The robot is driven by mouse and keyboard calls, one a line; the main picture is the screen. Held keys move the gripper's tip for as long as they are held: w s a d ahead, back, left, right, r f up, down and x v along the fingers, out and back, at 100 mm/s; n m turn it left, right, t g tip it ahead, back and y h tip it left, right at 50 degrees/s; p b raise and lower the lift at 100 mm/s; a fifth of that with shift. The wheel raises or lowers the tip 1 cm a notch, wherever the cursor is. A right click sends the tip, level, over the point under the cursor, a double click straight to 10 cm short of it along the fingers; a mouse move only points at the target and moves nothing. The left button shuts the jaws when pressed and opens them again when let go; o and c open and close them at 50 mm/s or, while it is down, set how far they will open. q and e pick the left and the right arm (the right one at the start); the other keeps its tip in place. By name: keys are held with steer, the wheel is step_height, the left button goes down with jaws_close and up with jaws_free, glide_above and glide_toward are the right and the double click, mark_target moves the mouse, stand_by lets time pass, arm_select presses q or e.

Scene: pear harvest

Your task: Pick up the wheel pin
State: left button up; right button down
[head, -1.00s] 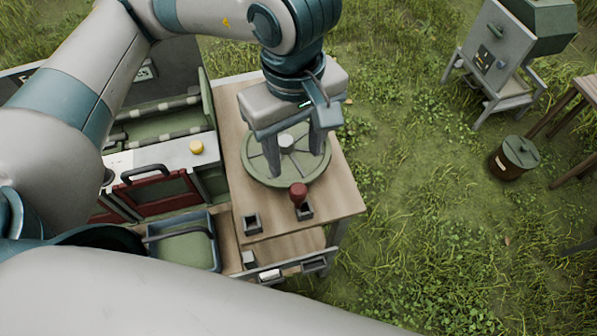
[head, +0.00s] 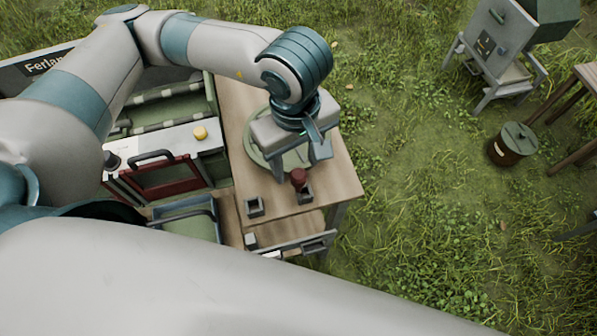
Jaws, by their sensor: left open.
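The wheel pin, which looks like the dark red-knobbed pin (head: 299,178), stands upright in a small dark square holder (head: 305,194) near the front of the wooden table. The round green wheel (head: 257,153) lies flat behind it, largely covered by my left gripper. My left gripper (head: 297,164) points down above the wheel's front part, with its fingers apart and nothing seen between them. The fingertips are just behind the red knob in the picture; contact cannot be told. My right gripper is not in view.
An empty square holder (head: 254,207) is left of the pin. The wooden table (head: 342,184) has bare surface at right. A cabinet with a yellow knob (head: 200,133) and a blue-grey bin (head: 186,221) stand at left. A lidded pot (head: 513,144) stands far right on grass.

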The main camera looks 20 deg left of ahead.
mark_target(297, 174)
arm_select(q)
steer(key=shift+f+p, duration=0.55)
steer(key=shift+f, duration=1.7)
steer(key=shift+f+p, duration=0.35)
steer(key=shift+p, duration=0.2)
step_height(297, 174, down, 4)
steer(key=shift+w+d+r+p, duration=0.15)
steer(key=shift+p, duration=1)
steer(key=shift+f, duration=0.4)
steer(key=shift+c, duration=0.3)
jaws_close()
steer(key=shift+r, duration=0.15)
